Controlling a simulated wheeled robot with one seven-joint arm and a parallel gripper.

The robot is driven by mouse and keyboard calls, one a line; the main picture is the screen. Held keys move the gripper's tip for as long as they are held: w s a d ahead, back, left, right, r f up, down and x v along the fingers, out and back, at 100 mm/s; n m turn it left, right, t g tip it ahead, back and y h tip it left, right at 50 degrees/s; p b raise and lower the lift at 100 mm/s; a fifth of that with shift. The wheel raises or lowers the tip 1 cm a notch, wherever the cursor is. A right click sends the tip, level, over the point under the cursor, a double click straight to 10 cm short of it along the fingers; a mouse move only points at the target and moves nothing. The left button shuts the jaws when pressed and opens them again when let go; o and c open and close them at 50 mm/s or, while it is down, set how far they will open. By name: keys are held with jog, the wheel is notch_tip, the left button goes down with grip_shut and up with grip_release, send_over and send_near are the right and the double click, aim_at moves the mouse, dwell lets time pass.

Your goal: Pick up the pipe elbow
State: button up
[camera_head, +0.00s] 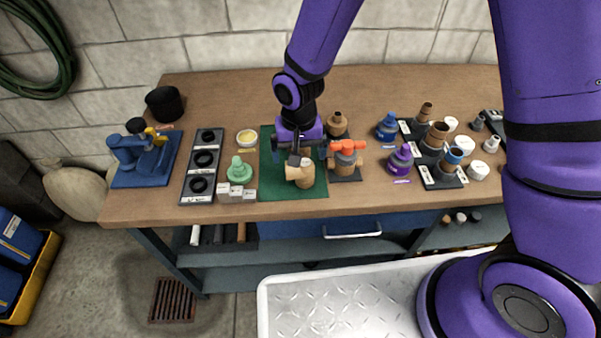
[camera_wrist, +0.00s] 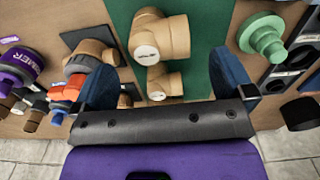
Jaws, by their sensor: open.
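A tan pipe elbow (camera_head: 303,178) lies on the green mat (camera_head: 318,190), near the bench's front. In the wrist view a tan elbow (camera_wrist: 160,38) lies on the green mat (camera_wrist: 200,60), with a second tan fitting (camera_wrist: 164,86) beside it, partly hidden by my gripper. I cannot tell whether the second is also an elbow. My gripper (camera_head: 297,150) points down over the mat, just behind the elbow in the head view. In the wrist view its blue fingers (camera_wrist: 166,78) are apart, on either side of the second fitting. Nothing is held.
A valve with an orange handle (camera_head: 347,158) stands close right of the mat, and another tan fitting (camera_head: 337,124) behind it. A black rack (camera_head: 203,168) and blue vise (camera_head: 146,155) are farther left.

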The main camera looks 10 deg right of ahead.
aim_at(300, 173)
jog(key=shift+w+d+f, duration=0.1)
jog(key=shift+w+f, duration=0.05)
jog(key=shift+f, duration=1.45)
jog(key=shift+w+d+f, duration=0.1)
jog(key=shift+f, duration=1.5)
jog(key=c, duration=0.9)
